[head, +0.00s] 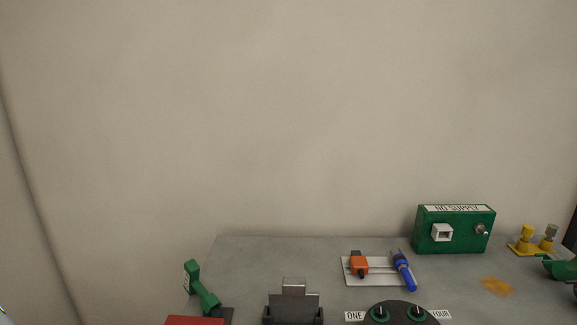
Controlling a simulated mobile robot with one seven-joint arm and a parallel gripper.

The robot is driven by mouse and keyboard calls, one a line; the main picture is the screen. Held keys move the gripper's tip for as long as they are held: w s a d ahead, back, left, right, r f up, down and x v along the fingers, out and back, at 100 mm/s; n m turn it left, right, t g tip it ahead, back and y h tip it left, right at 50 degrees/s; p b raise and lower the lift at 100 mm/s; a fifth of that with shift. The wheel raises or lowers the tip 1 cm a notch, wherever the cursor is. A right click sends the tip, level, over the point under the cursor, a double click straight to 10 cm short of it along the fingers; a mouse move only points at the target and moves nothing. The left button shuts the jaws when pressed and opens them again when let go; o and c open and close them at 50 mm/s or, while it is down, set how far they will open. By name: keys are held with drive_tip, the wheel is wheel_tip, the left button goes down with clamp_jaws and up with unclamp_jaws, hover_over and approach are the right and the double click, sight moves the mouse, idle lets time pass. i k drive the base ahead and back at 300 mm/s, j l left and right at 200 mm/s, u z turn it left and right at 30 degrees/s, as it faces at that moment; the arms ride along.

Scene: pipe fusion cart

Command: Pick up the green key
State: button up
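No object is plainly recognisable as the green key in the head view. The left one is beside a label reading ONE, the right one beside a label that seems to read FOUR. I cannot tell whether either is a key. The lower part of the plate is cut off. My gripper is not in view.
The grey top (250,262) carries a green lever (201,287), a dark metal block (293,304), an orange tool (359,264) and a blue tool (403,271) on a pale plate, a green box (455,230), yellow fittings (527,238) and a green part (560,268). The back left is clear.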

sight(210, 302)
drive_tip(key=i+u, duration=0.5)
drive_tip(key=u, duration=0.2)
drive_tip(key=i+l+u, duration=0.2)
drive_tip(key=u, duration=0.15)
